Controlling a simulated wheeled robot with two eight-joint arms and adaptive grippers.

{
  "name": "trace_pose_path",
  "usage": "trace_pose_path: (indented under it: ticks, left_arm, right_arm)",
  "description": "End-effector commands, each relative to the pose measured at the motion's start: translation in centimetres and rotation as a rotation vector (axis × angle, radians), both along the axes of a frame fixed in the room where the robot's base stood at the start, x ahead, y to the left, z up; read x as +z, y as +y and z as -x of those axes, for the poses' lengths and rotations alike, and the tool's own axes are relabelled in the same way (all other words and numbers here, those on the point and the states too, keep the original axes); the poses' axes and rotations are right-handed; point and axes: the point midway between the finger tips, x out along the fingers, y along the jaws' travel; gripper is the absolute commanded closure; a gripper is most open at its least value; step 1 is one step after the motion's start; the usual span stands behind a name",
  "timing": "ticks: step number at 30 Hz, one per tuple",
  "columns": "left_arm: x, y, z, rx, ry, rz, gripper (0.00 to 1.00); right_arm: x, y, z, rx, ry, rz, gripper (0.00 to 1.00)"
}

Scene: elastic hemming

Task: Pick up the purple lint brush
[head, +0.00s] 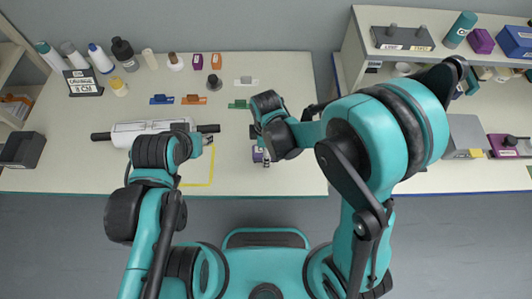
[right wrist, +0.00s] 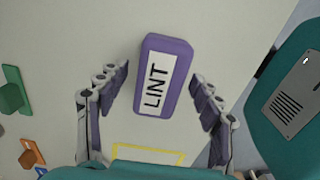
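The purple lint brush (right wrist: 167,75) is a rounded block with a white LINT label, seen in the right wrist view. It lies on the pale table between the fingers of my right gripper (right wrist: 160,108), which is open with a gap on both sides. In the head view a bit of the purple brush (head: 257,156) shows beneath my right gripper (head: 266,161), mostly hidden by the arm. My left gripper (head: 208,141) is over the table by the white roller device; its fingers are too small to read.
A yellow outline (head: 211,172) is on the table left of the brush. Small blue, orange and green pieces (head: 238,104) lie behind. Several bottles (head: 122,52) and a sign (head: 83,83) stand at the back left. A shelf unit (head: 352,60) is at the right.

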Motion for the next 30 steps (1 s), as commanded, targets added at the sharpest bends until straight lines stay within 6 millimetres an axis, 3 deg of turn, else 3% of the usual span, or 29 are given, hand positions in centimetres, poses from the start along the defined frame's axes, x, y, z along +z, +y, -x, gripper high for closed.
trace_pose_path:
  ticks: [1, 5, 6, 19, 26, 30]
  left_arm:
    - [0.0, 0.0, 0.0, 0.0, 0.0, 0.0, 0.6]
    - [0.0, 0.0, 0.0, 0.0, 0.0, 0.0, 0.6]
    - [0.0, 0.0, 0.0, 0.0, 0.0, 0.0, 0.6]
    - [0.4, 0.0, 0.0, 0.0, 0.0, 0.0, 0.6]
    - [1.9, 0.0, 0.0, 0.0, 0.0, 0.0, 0.6]
    - [2.6, 0.0, 0.0, 0.0, 0.0, 0.0, 0.6]
  right_arm:
    - [0.0, 0.0, 0.0, 0.0, 0.0, 0.0, 0.51]
    - [0.0, 0.0, 0.0, 0.0, 0.0, 0.0, 0.85]
    - [0.0, 0.0, 0.0, 0.0, 0.0, 0.0, 0.87]
    - [0.9, 0.0, 0.0, 0.0, 0.0, 0.0, 0.88]
    - [4.8, -0.1, 0.1, 0.0, 0.0, 0.0, 0.88]
    - [6.5, -2.0, 3.0, -0.001, 0.0, 0.0, 0.88]
